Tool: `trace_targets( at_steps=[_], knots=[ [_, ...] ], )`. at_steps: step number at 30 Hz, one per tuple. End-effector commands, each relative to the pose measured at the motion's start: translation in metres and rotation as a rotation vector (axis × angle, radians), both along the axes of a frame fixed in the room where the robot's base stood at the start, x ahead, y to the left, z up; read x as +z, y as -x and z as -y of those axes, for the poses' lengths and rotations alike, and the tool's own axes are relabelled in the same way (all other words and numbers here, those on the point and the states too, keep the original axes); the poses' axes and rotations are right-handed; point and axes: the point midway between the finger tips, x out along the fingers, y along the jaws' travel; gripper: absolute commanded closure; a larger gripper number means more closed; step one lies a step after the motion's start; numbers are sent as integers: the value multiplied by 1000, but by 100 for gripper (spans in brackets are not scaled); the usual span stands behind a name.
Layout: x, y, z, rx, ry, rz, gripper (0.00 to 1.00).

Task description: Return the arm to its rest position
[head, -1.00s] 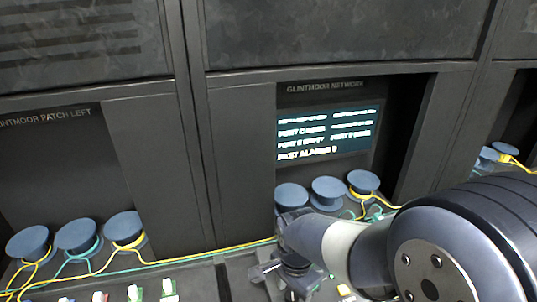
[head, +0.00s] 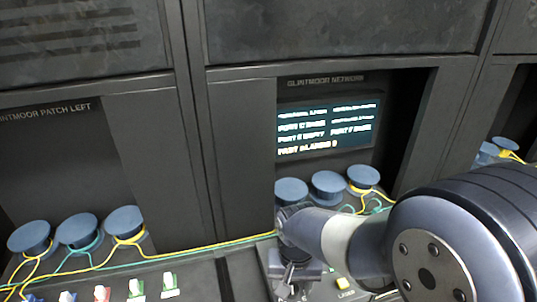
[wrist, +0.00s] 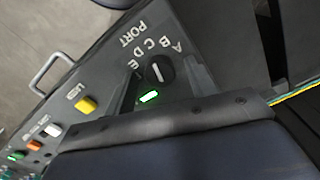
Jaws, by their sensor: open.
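My arm reaches in from the right in the head view, and my gripper (head: 288,285) hangs over the console below the screen. The gripper is small and partly hidden there. In the wrist view my gripper (wrist: 160,88) shows two dark, tapered fingers spread apart. Between them is a black rotary knob (wrist: 160,69) with a white pointer mark, beside lettering that reads PORT and A to E. I cannot tell whether the fingers touch the knob. A green light (wrist: 149,96) glows beside it. The dark blue body of my arm fills the bottom of the wrist view.
A yellow button (wrist: 86,104) and a metal handle (wrist: 52,72) are near the knob. A lit screen (head: 327,130) stands in the middle bay above blue spools (head: 327,186). More spools (head: 78,231) stand at left. Yellow and teal cables run along the console.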

Motion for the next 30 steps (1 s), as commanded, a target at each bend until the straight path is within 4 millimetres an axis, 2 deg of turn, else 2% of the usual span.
trace_targets(
  at_steps=[22,24,30],
  knots=[
    [0,0,0,610,0,-1,47],
    [16,-1,0,607,-1,6,47],
    [40,-1,0,605,0,3,47]
  ],
)
